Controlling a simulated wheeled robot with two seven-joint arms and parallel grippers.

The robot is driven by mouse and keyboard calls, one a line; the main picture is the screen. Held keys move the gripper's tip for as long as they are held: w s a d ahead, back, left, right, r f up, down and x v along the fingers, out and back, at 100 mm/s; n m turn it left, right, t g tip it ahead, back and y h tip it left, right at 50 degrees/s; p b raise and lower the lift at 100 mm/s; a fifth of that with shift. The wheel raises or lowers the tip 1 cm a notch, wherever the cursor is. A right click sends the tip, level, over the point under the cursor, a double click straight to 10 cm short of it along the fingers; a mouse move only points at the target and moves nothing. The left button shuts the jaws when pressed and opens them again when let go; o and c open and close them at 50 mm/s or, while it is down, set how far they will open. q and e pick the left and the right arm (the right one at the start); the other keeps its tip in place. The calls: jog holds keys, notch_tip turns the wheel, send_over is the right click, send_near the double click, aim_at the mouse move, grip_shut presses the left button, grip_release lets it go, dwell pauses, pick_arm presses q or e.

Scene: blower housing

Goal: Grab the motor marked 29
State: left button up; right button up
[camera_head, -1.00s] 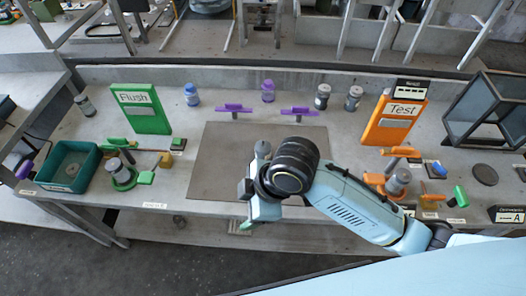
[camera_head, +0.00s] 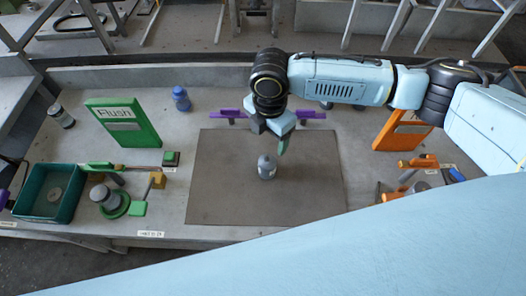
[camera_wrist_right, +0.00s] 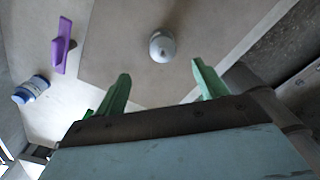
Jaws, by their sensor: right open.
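A grey motor (camera_head: 267,168) stands upright on the brown mat (camera_head: 215,200). It also shows in the right wrist view (camera_wrist_right: 162,47); no number on it is readable. My right gripper (camera_head: 280,145) is just behind the motor in the head view. Its green fingers (camera_wrist_right: 161,72) are apart and empty, with the motor beyond their tips in the wrist view. A blue motor (camera_head: 181,98) stands at the back left, and a grey one (camera_head: 61,117) at the far left. Other motors behind my right arm are mostly hidden. My left gripper is not in view.
A green Flush board (camera_head: 124,122) stands at the left, above a green bin (camera_head: 24,203) and a fixture with a grey part (camera_head: 103,194). Purple holders (camera_head: 232,114) stand behind the mat. An orange board (camera_head: 400,130) is at the right. The mat around the motor is clear.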

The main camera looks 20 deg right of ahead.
aim_at(268, 160)
jog(key=f, duration=0.4)
jog(key=s+f, duration=0.1)
jog(key=f, duration=0.1)
jog(key=shift+f, duration=0.1)
jog(key=shift+w+f, duration=0.1)
jog(key=shift+f, duration=0.5)
jog(key=f, duration=0.4)
jog(key=shift+a+f, duration=0.2)
jog(key=shift+f, duration=0.3)
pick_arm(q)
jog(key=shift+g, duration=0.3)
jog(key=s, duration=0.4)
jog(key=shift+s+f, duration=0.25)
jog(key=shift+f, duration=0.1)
pick_arm(e)
jog(key=c, duration=1.3)
